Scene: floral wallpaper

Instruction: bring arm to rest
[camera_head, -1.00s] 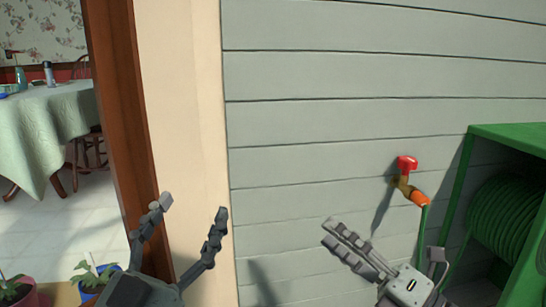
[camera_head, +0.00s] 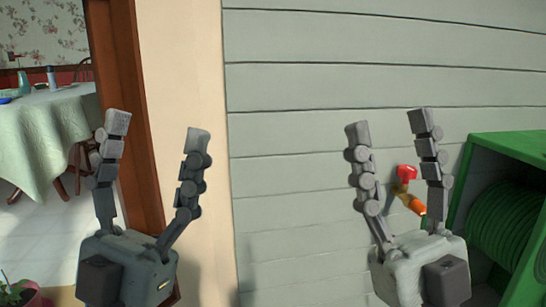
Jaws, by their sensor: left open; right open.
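My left gripper (camera_head: 158,125) is raised in front of the door frame at the left. Its two fingers point up, spread apart, with nothing between them. My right gripper (camera_head: 390,122) is raised in front of the grey siding at the right. Its fingers also point up, spread apart and empty. The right gripper's right finger partly covers the orange hose fitting below a red tap (camera_head: 406,172) on the wall.
A green hose box (camera_head: 512,143) with a coiled green hose (camera_head: 508,215) stands at the right. At the left, a doorway opens on a room with a cloth-covered table (camera_head: 45,135). A potted plant (camera_head: 18,292) sits at the lower left. Grey siding (camera_head: 290,130) fills the middle.

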